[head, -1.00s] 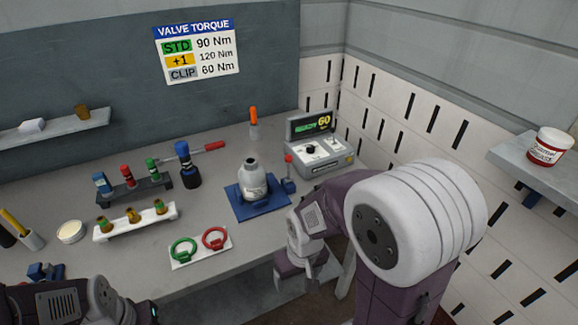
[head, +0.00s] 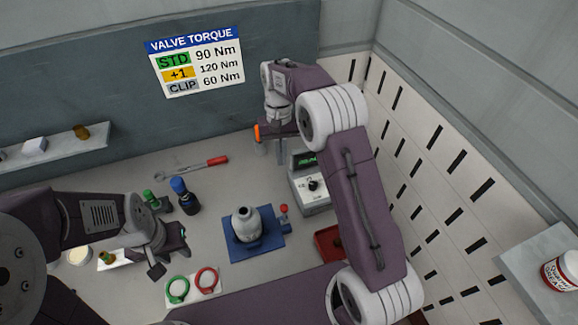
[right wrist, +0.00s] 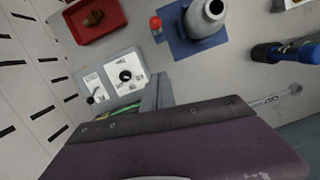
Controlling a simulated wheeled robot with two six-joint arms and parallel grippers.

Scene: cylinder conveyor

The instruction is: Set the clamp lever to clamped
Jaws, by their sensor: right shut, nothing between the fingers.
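The clamp lever, with a red knob (head: 284,208), stands at the right edge of the blue fixture plate (head: 268,249). It looks roughly upright. The grey cylinder (head: 246,226) stands upright on that plate. In the right wrist view the red knob (right wrist: 155,23) and cylinder (right wrist: 207,12) show near the top. My right gripper (head: 281,157) is shut and empty, above the back of the bench, behind and apart from the lever. Its fingers (right wrist: 158,88) also show in the right wrist view. My left gripper (head: 157,270) hangs over the bench's left part; its jaw opening is unclear.
A control box with a dial (head: 312,187) stands right of the lever, partly behind my right arm. A red tray (head: 327,242) lies in front of it. Green (head: 177,289) and red (head: 207,280) rings lie in front. A red-handled wrench (head: 217,161) lies at the back.

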